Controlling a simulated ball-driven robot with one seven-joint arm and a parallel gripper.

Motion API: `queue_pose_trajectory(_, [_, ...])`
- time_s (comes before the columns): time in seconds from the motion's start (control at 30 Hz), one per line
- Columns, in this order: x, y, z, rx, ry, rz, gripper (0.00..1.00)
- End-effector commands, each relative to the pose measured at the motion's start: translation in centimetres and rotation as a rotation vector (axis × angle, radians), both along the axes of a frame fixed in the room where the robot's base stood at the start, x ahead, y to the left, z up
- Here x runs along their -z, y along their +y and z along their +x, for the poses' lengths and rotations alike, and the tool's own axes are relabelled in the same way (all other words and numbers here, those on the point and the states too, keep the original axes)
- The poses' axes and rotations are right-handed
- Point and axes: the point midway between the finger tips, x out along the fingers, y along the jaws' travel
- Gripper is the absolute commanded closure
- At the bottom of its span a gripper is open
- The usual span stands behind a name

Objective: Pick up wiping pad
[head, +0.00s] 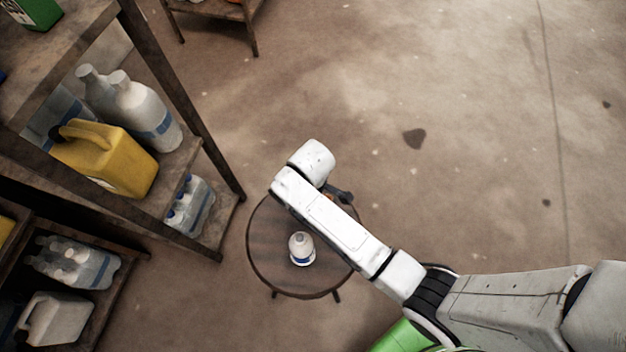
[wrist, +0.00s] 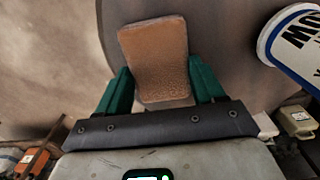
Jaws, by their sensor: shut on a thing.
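The wiping pad is an orange-brown block (wrist: 155,48) with a rough face, upright in the middle of the wrist view. My gripper (wrist: 160,85) has its green fingers on either side of the pad and is shut on it. In the head view my white arm reaches over the small round table (head: 268,262), and the arm's end hides most of the gripper and pad. I cannot tell whether the pad touches the tabletop.
A white bottle with a blue band (head: 301,248) stands on the round table, close to my arm; its label (wrist: 295,42) shows at the wrist view's right. Shelving with a yellow jug (head: 108,160) and several bottles fills the left. Open floor (head: 480,150) lies right.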

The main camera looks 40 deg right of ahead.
Motion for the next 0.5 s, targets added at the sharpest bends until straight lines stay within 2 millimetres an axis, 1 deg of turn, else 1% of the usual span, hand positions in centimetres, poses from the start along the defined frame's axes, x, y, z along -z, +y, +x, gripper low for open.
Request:
queue_pose_trajectory(0.17, [-0.8, 0.0, 0.1, 0.000, -0.001, 0.000, 0.61])
queue_pose_trajectory(0.27, [-1.9, 0.0, 0.1, 0.000, -0.002, 0.000, 0.61])
queue_pose_trajectory(0.33, [-3.1, 0.0, 0.1, 0.000, -0.004, 0.001, 0.61])
queue_pose_trajectory(0.43, [-4.6, -0.2, -1.3, 0.000, -0.002, 0.001, 0.61])
queue_pose_trajectory(0.5, [-6.0, -0.3, -2.5, 0.000, -0.002, 0.001, 0.61])
